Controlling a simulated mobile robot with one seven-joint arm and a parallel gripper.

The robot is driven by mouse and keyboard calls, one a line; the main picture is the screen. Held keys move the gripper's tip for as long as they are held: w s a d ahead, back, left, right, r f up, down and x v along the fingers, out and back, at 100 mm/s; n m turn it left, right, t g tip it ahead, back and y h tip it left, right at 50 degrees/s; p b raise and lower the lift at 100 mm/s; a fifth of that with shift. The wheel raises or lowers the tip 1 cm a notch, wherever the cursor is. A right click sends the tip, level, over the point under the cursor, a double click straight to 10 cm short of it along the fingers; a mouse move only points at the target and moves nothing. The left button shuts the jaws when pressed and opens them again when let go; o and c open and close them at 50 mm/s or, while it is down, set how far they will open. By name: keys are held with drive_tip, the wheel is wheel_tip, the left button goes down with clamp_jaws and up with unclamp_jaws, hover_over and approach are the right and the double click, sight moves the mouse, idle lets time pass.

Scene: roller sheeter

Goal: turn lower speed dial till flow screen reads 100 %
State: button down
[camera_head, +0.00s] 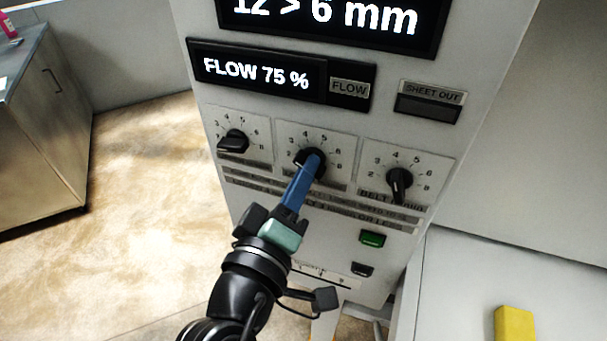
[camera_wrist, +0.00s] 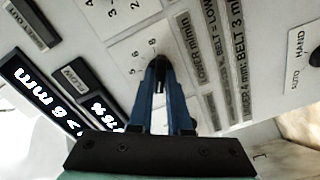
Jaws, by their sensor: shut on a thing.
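The flow screen (camera_head: 257,74) on the white machine front reads FLOW 75 % in the head view. Below it is a row of three black dials. My gripper (camera_head: 313,160) reaches up from below, its blue fingers shut on the middle dial (camera_head: 301,156), which they partly cover, so its pointer is hard to read. In the wrist view the fingers (camera_wrist: 160,66) close together at this dial's dark knob (camera_wrist: 158,60). The label under the middle dial is partly hidden.
The left dial (camera_head: 233,142) and right dial (camera_head: 400,182) stand close on either side. A green button (camera_head: 372,238) and a black button (camera_head: 362,269) are below right. A larger screen (camera_head: 330,20) above reads 12 > 6 mm. A yellow block (camera_head: 514,323) is at lower right.

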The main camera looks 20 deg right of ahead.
drive_tip(key=c, duration=0.9)
unclamp_jaws()
drive_tip(key=shift+o, duration=0.2)
drive_tip(key=b+v, duration=0.3)
drive_tip(key=v, duration=1)
drive_tip(key=shift+b, duration=0.3)
drive_tip(key=shift+w+a+r, duration=0.1)
